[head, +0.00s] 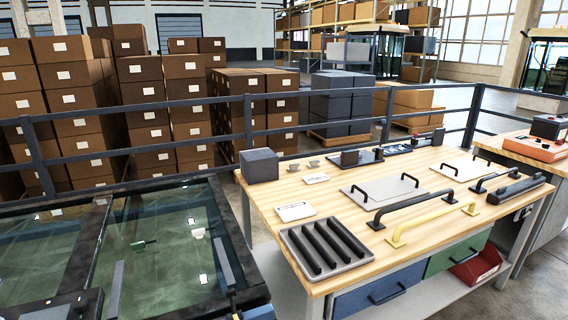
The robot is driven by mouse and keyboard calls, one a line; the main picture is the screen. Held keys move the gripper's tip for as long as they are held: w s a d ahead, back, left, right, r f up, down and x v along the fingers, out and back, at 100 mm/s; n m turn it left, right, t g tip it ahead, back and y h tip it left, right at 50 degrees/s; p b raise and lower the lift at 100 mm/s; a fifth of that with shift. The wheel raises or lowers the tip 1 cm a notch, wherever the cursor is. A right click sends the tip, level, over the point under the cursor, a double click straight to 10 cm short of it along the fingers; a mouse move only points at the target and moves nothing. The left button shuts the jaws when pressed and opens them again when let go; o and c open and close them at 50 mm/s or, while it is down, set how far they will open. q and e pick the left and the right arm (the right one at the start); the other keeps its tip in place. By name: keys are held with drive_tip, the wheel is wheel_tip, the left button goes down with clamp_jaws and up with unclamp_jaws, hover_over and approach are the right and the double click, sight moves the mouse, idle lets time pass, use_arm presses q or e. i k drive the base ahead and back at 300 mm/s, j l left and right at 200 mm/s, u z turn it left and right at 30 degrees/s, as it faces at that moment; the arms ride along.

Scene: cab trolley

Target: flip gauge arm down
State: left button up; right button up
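No part is clearly recognisable as the gauge arm. On the left is a dark-framed glass panel (212,190). A small green piece with a dark lever (140,245) and a small white piece (198,233) show on or through its glass; I cannot tell which. A grey bar (116,290) stands slanted near the panel's middle post. Neither of my grippers can be made out in the head view.
A wooden workbench (335,203) stands right of the panel. It carries a ribbed tray (286,236), a black handle (412,206), a yellow handle (432,222) and a grey box (259,165). A dark railing (150,146) runs behind, with stacked cartons (75,100) beyond.

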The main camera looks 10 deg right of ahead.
sight(383, 121)
drive_tip(key=i+l+z, duration=0.1)
drive_tip(key=i+l, duration=0.2)
drive_tip(key=l, duration=0.3)
drive_tip(key=i+l+z, duration=0.15)
drive_tip(key=i+l, duration=0.15)
drive_tip(key=l, duration=0.25)
drive_tip(key=i+l+z, duration=0.1)
drive_tip(key=i+l, duration=0.25)
drive_tip(key=l, duration=0.15)
drive_tip(key=i+l+z, duration=0.1)
drive_tip(key=i+l, duration=0.25)
drive_tip(key=l, duration=0.15)
drive_tip(key=i+l, duration=0.1)
drive_tip(key=l, duration=0.85)
drive_tip(key=i+l, duration=0.1)
drive_tip(key=l, duration=0.9)
drive_tip(key=i+l, duration=0.1)
drive_tip(key=l, duration=0.85)
